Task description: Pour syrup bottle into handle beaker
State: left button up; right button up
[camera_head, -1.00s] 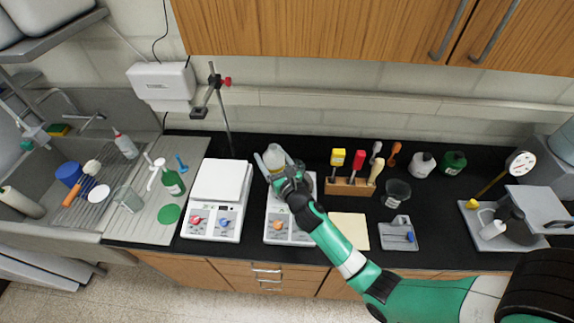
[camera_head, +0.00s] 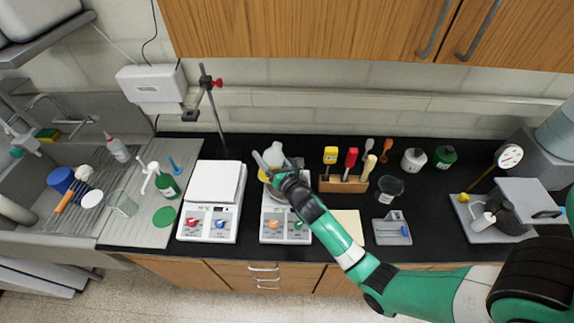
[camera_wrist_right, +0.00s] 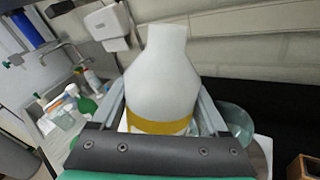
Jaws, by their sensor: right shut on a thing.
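The syrup bottle (camera_wrist_right: 165,80) is white with a yellow band and a narrower neck. In the wrist view it stands neck up between the fingers of my right gripper (camera_wrist_right: 160,115). In the head view the bottle (camera_head: 274,155) shows above the right balance-like unit, and my right gripper (camera_head: 272,170) is shut on it. A clear greenish glass vessel (camera_wrist_right: 237,122), possibly the handle beaker, stands just right of the gripper in the wrist view. The gripper and bottle mostly hide it in the head view, and its handle is not clear. My left gripper is out of view.
The right unit (camera_head: 285,229) has knobs; a similar white one (camera_head: 210,223) stands left of it. A clamp stand (camera_head: 215,110) rises behind. A wooden tool rack (camera_head: 343,185) and dark beaker (camera_head: 390,187) are to the right. A glass beaker (camera_head: 124,203) stands by the sink.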

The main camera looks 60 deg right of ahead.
jog(key=shift+s+d+f+m, duration=0.15)
jog(key=shift+d+f+m, duration=0.1)
jog(key=shift+f+m, duration=0.35)
jog(key=shift+d+r+p, duration=0.1)
jog(key=shift+r+p, duration=0.35)
jog(key=shift+p, duration=0.05)
jog(key=shift+s+d+r+m+p, duration=0.1)
jog(key=shift+d+r+m+p, duration=0.2)
jog(key=shift+m+p, duration=0.3)
jog(key=m, duration=0.1)
jog(key=m+y, duration=0.1)
jog(key=shift+a+f+m, duration=0.3)
jog(key=shift+f, duration=0.1)
jog(key=shift+r+m, duration=0.1)
jog(key=shift+m, duration=0.2)
jog(key=shift+a+f+y, duration=0.1)
jog(key=shift+f+y, duration=0.25)
jog(key=shift+y, duration=0.05)
jog(key=shift+w+a+f+m+y, duration=0.1)
jog(key=shift+f+m+y, duration=0.1)
jog(key=shift+m, duration=0.4)
jog(key=shift+w+a+f+m+y, duration=0.1)
jog(key=shift+f+m+y, duration=0.1)
jog(key=shift+m, duration=0.4)
